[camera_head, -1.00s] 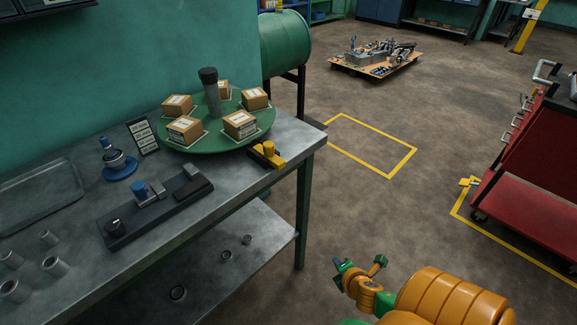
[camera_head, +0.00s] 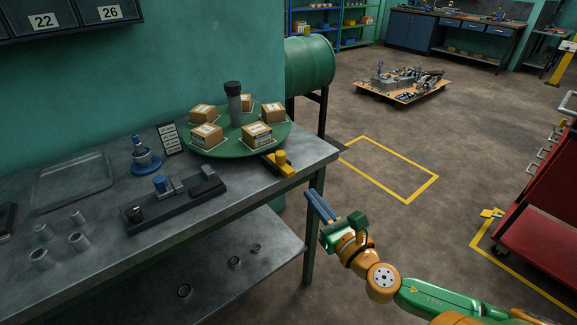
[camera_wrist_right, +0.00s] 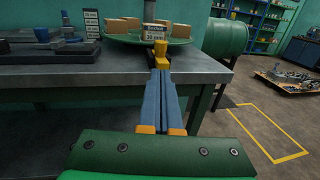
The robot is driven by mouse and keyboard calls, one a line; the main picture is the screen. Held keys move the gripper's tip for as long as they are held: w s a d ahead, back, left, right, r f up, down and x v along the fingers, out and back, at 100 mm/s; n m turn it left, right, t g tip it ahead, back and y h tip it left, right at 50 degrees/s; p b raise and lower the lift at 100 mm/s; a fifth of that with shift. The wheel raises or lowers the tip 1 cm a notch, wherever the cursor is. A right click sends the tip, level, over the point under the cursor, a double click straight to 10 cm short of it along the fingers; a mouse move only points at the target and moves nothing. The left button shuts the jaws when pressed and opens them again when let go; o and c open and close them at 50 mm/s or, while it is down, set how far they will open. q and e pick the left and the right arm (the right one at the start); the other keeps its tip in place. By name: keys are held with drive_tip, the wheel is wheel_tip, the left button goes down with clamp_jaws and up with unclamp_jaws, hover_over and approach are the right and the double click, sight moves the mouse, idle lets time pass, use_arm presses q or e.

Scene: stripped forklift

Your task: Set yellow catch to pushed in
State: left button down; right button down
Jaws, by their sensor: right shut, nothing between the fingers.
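The yellow catch (camera_head: 281,161) sits at the right end of the grey bench, at the front edge of the green turntable. It has a yellow knob on a yellow and black base. In the right wrist view the catch (camera_wrist_right: 160,52) stands straight beyond the fingertips. How far it is pushed in I cannot tell. My right gripper (camera_head: 311,198) is shut and empty, with its blue fingers together, in front of the bench edge and apart from the catch in the head view. It also shows in the right wrist view (camera_wrist_right: 159,76). My left gripper is not in view.
The green turntable (camera_head: 233,147) carries several cardboard boxes and a grey post right behind the catch. A dark fixture with a blue knob (camera_head: 173,204) lies left on the bench. A red cart (camera_head: 540,215) stands at the right. The floor between is clear.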

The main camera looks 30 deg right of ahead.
sight(283, 159)
drive_tip(key=w, duration=0.4)
drive_tip(key=w+d, duration=0.1)
drive_tip(key=w, duration=0.3)
drive_tip(key=w+p, duration=0.1)
drive_tip(key=w, duration=0.4)
drive_tip(key=shift+d, duration=0.3)
